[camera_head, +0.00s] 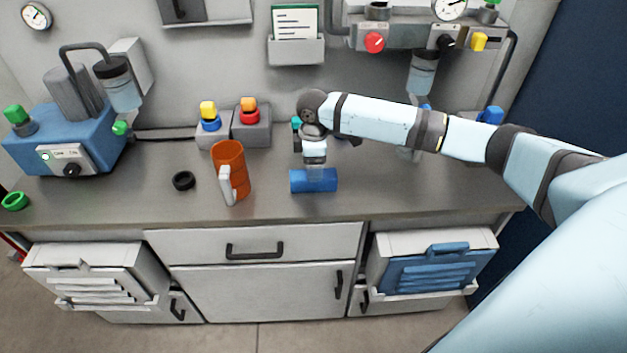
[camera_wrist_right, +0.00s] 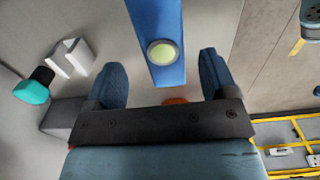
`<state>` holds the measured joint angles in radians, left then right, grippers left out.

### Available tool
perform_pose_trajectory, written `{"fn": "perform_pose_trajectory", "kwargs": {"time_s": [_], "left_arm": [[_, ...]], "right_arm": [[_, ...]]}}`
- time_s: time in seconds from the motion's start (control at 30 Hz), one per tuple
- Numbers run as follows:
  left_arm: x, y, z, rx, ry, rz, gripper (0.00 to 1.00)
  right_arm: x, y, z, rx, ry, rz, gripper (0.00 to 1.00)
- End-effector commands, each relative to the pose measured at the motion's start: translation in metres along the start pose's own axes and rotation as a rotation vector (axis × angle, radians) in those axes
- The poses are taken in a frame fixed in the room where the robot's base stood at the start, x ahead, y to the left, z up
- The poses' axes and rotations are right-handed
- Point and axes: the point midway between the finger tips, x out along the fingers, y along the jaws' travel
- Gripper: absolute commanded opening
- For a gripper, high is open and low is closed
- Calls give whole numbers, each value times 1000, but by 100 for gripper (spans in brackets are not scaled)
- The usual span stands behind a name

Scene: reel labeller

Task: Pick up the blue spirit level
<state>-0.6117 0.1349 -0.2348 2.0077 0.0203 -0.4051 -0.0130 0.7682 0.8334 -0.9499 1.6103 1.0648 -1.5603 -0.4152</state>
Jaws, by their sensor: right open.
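The blue spirit level (camera_head: 318,181) lies on the grey counter (camera_head: 270,205) near its front, to the right of the orange mug. My right gripper (camera_head: 315,165) is right at its back side, pointing down. In the right wrist view the level (camera_wrist_right: 157,40) is a blue bar with a round pale green vial, and its near end reaches between the two fingers. My right gripper (camera_wrist_right: 162,75) is open, with a gap visible on each side of the level. Whether a finger touches it cannot be told. My left gripper is not in view.
Grey boxes with coloured buttons (camera_head: 251,125) stand behind. A blue machine (camera_head: 70,140) fills the left. The counter's front strip is clear.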

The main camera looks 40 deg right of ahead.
Motion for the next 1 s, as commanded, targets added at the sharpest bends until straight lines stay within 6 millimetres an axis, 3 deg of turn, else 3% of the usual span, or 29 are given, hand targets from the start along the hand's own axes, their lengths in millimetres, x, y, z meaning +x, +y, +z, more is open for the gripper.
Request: {"fn": "perform_pose_trajectory", "kwargs": {"time_s": [0.27,0.57,0.83,1.0], "left_arm": [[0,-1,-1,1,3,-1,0],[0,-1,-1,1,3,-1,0],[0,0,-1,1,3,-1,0],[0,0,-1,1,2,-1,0]], "right_arm": [[40,-4,0,0,-3,-2,79],[45,-4,0,0,-1,0,79],[45,-4,0,-1,-1,0,19],[44,-3,0,0,0,0,18]]}}
